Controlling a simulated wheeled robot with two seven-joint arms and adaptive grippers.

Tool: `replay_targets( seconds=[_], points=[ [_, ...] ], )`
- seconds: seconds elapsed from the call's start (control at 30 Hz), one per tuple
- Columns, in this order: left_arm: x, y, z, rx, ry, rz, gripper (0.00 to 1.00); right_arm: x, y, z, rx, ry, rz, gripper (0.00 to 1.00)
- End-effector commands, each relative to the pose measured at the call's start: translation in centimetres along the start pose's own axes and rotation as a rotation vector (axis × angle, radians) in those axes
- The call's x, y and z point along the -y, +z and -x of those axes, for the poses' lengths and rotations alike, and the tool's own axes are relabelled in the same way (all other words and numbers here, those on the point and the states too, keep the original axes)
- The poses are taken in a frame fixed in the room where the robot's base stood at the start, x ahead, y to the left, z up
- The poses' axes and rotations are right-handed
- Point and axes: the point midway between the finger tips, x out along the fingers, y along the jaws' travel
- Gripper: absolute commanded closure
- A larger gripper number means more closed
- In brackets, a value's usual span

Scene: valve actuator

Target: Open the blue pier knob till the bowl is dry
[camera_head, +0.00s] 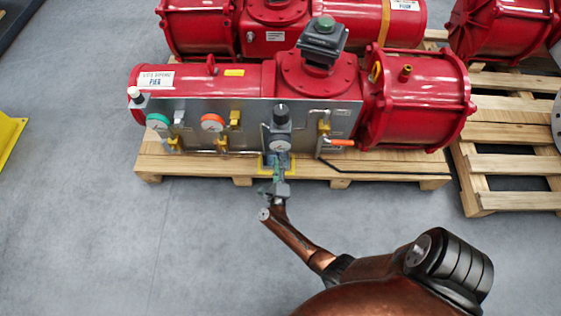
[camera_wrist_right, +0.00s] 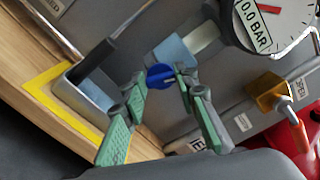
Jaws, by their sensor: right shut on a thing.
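The blue knob (camera_wrist_right: 158,77) sits at the lower end of a pale bluish bowl (camera_wrist_right: 175,52) in the right wrist view. My right gripper (camera_wrist_right: 160,83) is shut on the knob, with one green-padded finger on each side of it. In the head view my right gripper (camera_head: 273,182) reaches up from below to the underside of the filter unit (camera_head: 280,128) on the panel. The knob is hidden there by the gripper and cannot be made out. How much liquid the bowl holds is not clear. My left gripper is out of view.
A grey open container (camera_wrist_right: 86,100) with a yellow border stands beside the fingers. A round gauge (camera_wrist_right: 272,18) and a brass valve with an orange handle (camera_wrist_right: 298,130) are close by. The red actuator (camera_head: 205,85) rests on a wooden pallet (camera_head: 200,168). The floor in front is clear.

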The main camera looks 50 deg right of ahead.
Motion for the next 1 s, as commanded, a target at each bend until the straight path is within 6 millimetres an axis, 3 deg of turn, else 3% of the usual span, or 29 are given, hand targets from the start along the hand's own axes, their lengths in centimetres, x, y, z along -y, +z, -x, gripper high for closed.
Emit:
replay_targets(
  seconds=[0.43, 1.0],
  points=[
    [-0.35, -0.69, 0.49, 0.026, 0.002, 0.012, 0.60, -0.34, -0.18, 0.25, -0.003, 0.005, 0.278, 0.97],
    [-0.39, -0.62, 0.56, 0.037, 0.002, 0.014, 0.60, -0.42, -0.25, 0.25, -0.003, 0.005, 0.342, 0.97]
  ],
)
